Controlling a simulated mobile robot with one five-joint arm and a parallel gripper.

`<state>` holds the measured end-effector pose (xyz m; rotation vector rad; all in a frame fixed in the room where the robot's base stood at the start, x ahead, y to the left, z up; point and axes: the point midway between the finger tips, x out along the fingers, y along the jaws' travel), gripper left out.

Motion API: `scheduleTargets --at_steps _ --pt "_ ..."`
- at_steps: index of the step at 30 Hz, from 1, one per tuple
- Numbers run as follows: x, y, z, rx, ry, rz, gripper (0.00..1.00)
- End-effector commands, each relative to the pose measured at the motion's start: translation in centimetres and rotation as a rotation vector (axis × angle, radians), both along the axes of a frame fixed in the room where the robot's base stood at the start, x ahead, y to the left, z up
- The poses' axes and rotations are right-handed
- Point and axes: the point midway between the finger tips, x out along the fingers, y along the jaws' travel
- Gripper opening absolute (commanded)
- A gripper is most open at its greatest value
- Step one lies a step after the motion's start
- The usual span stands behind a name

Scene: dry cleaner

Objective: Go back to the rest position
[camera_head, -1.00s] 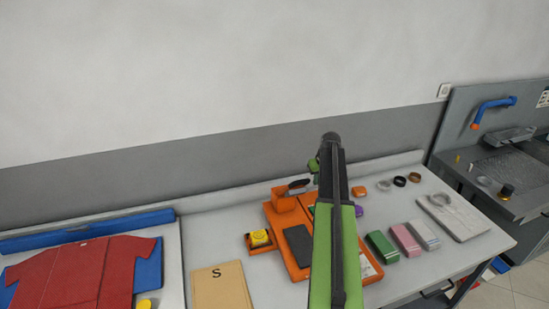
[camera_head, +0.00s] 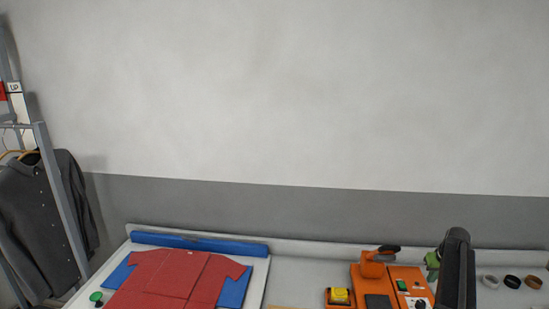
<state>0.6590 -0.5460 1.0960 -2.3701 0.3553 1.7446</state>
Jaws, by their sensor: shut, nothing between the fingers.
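Part of my arm (camera_head: 457,265) rises at the bottom right of the view, a dark link with a small green part (camera_head: 433,262) showing at its left side. My gripper's fingers do not show; they are hidden behind the arm or out of the picture.
A long table holds a red shirt (camera_head: 178,277) on a blue board (camera_head: 234,287), a blue bar (camera_head: 200,243) and a green-topped object (camera_head: 96,297). An orange unit (camera_head: 408,276) stands beside my arm, rings (camera_head: 512,282) to its right. A clothes rack (camera_head: 62,200) with a dark shirt (camera_head: 35,225) stands left.

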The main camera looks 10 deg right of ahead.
Motion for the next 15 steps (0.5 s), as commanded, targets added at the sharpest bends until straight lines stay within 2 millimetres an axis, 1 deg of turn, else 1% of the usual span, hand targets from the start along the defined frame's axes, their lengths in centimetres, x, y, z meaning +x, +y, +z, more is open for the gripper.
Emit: scheduleTargets --at_steps 1,8,11,14,15 --pt "-0.1 -0.1 0.0 0.000 0.000 -0.001 0.00" --pt "0.8 4.2 -1.0 0.014 0.018 0.019 0.00" --pt "1.3 6.6 -1.5 0.021 0.027 0.032 0.00" --pt "1.8 9.8 -2.2 0.029 0.040 0.049 0.00" --pt "2.0 11.2 -2.5 0.034 0.046 0.057 0.00"
